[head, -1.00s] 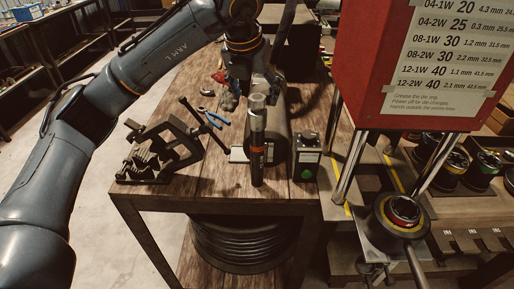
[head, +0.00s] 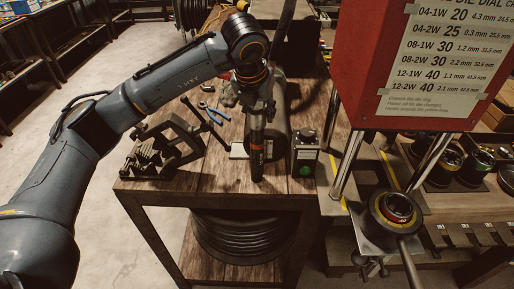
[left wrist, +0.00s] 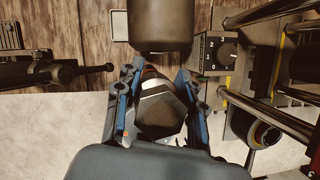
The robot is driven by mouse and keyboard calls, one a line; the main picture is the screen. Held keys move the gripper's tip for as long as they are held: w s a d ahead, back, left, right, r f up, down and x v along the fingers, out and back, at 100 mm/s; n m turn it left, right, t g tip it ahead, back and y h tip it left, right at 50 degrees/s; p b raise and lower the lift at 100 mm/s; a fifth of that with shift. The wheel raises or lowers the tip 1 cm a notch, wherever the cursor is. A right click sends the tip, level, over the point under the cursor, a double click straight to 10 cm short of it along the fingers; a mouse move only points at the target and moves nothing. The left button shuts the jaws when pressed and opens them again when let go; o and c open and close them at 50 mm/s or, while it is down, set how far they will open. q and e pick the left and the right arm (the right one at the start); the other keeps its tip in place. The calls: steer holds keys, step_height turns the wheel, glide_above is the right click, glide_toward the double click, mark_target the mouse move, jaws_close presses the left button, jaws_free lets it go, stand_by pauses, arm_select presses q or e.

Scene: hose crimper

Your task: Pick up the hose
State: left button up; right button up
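The hose (head: 257,143) is a short dark piece with an orange band. It stands upright near the front edge of the wooden bench (head: 213,180). My left gripper (head: 258,100) is over its upper part, coming from above, and hides its top in the head view. In the left wrist view, a dark hexagonal fitting (left wrist: 163,115) at the hose's end lies between the two spread fingers of the left gripper (left wrist: 160,75). The fingers look open around it; I cannot tell whether they touch it. My right gripper is not in view.
A dark vise-like tool (head: 165,145) and blue pliers (head: 213,114) lie left of the hose. A control box with a green button (head: 304,155) stands close on the right. A red machine (head: 400,60) is further right. Coiled black hose (head: 248,237) sits below the bench.

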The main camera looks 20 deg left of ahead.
arm_select(q)
steer(key=c, duration=0.6)
steer(key=shift+o, duration=0.2)
